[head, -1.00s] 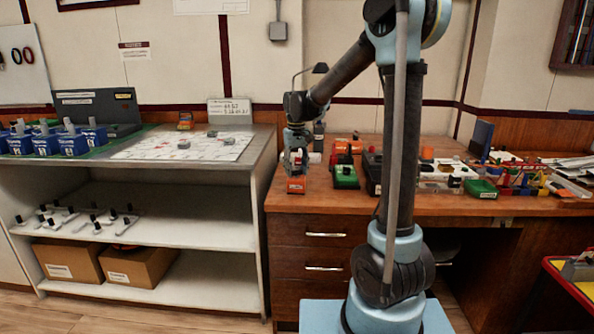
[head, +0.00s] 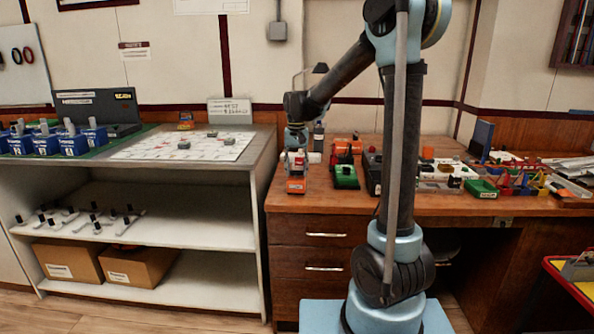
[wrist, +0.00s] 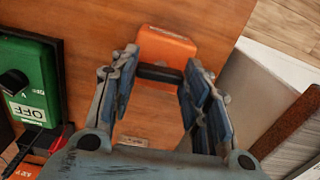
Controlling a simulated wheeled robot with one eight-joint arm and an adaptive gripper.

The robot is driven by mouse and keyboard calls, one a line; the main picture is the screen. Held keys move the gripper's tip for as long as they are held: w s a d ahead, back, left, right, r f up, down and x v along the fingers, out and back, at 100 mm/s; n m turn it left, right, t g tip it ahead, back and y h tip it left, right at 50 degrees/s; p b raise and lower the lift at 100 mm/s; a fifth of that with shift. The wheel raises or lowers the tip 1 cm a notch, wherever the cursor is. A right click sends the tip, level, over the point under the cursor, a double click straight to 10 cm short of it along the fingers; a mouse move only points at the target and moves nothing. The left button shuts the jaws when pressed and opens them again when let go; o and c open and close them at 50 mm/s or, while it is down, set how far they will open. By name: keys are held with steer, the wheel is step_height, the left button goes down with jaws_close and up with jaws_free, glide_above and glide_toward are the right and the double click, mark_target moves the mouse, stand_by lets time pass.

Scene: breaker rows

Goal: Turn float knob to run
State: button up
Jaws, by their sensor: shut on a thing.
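An orange box (head: 296,187) stands near the left front of the wooden desk; it also shows in the wrist view (wrist: 166,45). A black bar-shaped knob (wrist: 160,73) is on its near side in the wrist view. My gripper (wrist: 158,78) is shut on this knob, with a blue-padded finger at each end of it. In the head view my gripper (head: 297,160) is right at the orange box. No lettering for the knob's settings is readable on the box.
A green box (head: 345,177) with a black knob (wrist: 13,81) and a label reading OFF stands beside the orange one. More devices crowd the desk to its right. A pale cabinet (head: 262,165) borders the desk on the left.

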steer(key=o, duration=1.1)
steer(key=shift+c, duration=0.2)
steer(key=shift+r, duration=0.15)
step_height(320, 180, up, 12)
steer(key=shift+f, duration=0.2)
